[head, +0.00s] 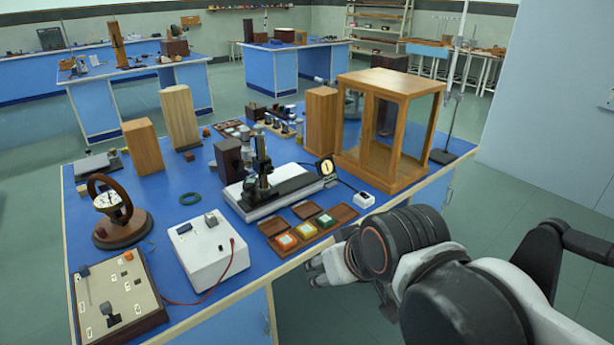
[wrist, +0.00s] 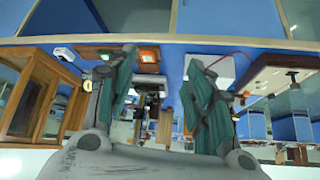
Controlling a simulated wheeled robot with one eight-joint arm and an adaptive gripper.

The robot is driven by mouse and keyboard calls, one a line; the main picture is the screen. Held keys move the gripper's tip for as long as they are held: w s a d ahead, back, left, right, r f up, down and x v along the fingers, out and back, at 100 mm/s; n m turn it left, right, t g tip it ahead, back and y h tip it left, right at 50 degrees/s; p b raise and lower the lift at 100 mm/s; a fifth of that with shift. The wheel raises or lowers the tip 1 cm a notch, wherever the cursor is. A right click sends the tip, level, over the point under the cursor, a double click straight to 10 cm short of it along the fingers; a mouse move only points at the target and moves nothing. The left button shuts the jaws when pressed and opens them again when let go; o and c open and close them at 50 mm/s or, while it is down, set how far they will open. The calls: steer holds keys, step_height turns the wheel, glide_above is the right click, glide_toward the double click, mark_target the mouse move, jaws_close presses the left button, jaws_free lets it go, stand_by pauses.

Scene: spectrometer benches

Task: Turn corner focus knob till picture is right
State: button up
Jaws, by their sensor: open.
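My gripper (head: 322,268) is open and empty, in front of the bench's near edge in the head view. In the wrist view its two green-padded fingers (wrist: 162,80) are spread apart, and the picture is upside down. A black optical instrument (head: 262,173) stands on a grey and black base in the middle of the blue bench, beyond the gripper and apart from it. A white box (head: 208,247) with small controls on top stands left of the gripper. A panel with knobs (head: 112,300) is at the near left corner. I cannot tell which knob is the focus knob, and no focus picture is readable.
Open wooden cases with coloured pieces (head: 300,234) lie near the front edge. A glazed wooden cabinet (head: 382,180) stands at right. A red cable (head: 195,303) crosses the near edge.

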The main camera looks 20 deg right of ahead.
steer(key=w+a+r+n+t+y, duration=0.1)
steer(key=w+a+t+y, duration=0.2)
steer(key=w, duration=0.9)
steer(key=m+t+y, duration=0.1)
steer(key=t+y, duration=0.1)
steer(key=t, duration=0.5)
glide_toward(271, 170)
steer(key=b+x, duration=0.2)
steer(key=x, duration=0.6)
steer(key=shift+w+a, duration=0.2)
steer(key=c, duration=1.1)
